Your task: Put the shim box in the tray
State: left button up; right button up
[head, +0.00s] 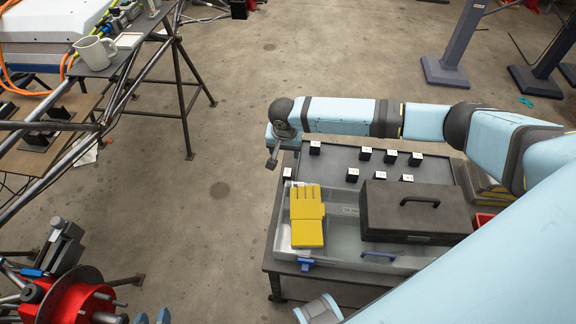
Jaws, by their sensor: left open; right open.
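No box is clearly readable as the shim box; several small black blocks with white labels, one of them a front block (380,176), stand on the right-hand table. A shallow grey tray-like bin (345,236) with blue latches sits at the table's front. A small pale square piece (129,40) lies on the left shelf, too small to identify. My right gripper (273,158) is open and empty at the table's back left corner, above the floor's edge. My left gripper (152,318) shows only its tips at the bottom edge, open; the rest is out of frame.
A red hub (75,302) is at lower left. The floor between is clear.

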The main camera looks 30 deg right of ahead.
aim_at(288, 172)
jog(key=f, duration=0.2)
jog(key=f+b, duration=0.1)
jog(key=f, duration=0.5)
jog(key=shift+w+d, duration=0.4)
jog(key=shift+d+f+b, duration=0.15)
jog(key=shift+f+b, duration=0.55)
jog(key=shift+f, duration=2.05)
pick_arm(q)
jog(key=shift+f, duration=0.55)
pick_arm(e)
jog(key=c, duration=1.1)
jog(key=shift+r, duration=0.55)
pick_arm(q)
jog(key=r+p, duration=0.1)
jog(key=p, duration=0.2)
jog(key=shift+s+a+r, duration=0.1)
jog(key=shift+a+r, duration=0.1)
pick_arm(e)
notch_tip(288, 172, up, 19)
